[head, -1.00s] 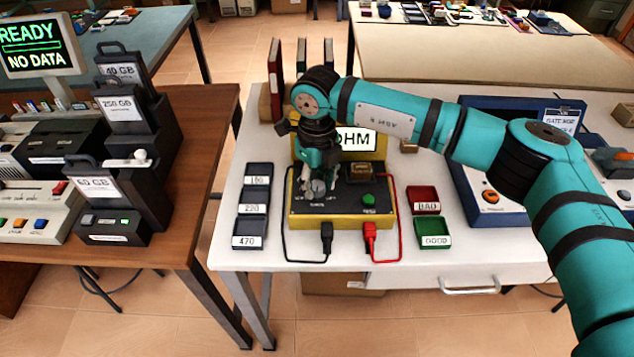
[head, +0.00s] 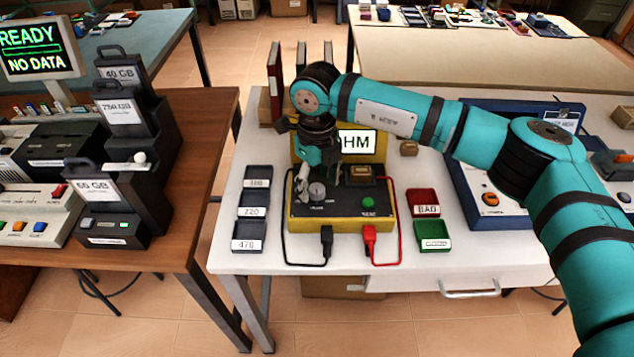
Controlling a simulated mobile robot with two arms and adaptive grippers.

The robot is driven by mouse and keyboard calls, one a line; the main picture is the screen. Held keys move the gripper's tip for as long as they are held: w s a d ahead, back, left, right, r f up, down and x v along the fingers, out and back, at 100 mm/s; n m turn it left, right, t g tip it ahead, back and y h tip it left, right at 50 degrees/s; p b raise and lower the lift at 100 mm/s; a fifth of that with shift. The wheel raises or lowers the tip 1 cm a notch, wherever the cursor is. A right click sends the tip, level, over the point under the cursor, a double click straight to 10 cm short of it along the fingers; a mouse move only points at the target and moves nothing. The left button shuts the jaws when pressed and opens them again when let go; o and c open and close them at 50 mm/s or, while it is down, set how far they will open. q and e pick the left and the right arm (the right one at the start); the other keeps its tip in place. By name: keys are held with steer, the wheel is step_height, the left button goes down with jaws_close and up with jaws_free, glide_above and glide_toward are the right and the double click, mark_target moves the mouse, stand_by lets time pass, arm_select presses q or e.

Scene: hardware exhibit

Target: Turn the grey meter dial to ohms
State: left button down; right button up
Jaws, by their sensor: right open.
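The grey dial (head: 317,191) sits on the top left of the yellow and black meter (head: 340,222). The meter's screen (head: 357,141) shows letters ending in "HM"; my arm hides its left part. My right gripper (head: 319,172) is open, just above and behind the dial, and clear of it as far as I can see. The dial's small labels are too blurred to read. My left gripper is not in view.
A green button (head: 368,202) and a small socket (head: 361,172) are on the meter's right side. Black and red leads (head: 369,241) hang at the front. Labelled blue trays (head: 250,235) stand left; red (head: 424,198) and green (head: 433,232) trays stand right.

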mark_target(317, 188)
step_height(317, 188, up, 11)
stand_by(0.3)
steer(key=shift+f, duration=0.1)
stand_by(0.4)
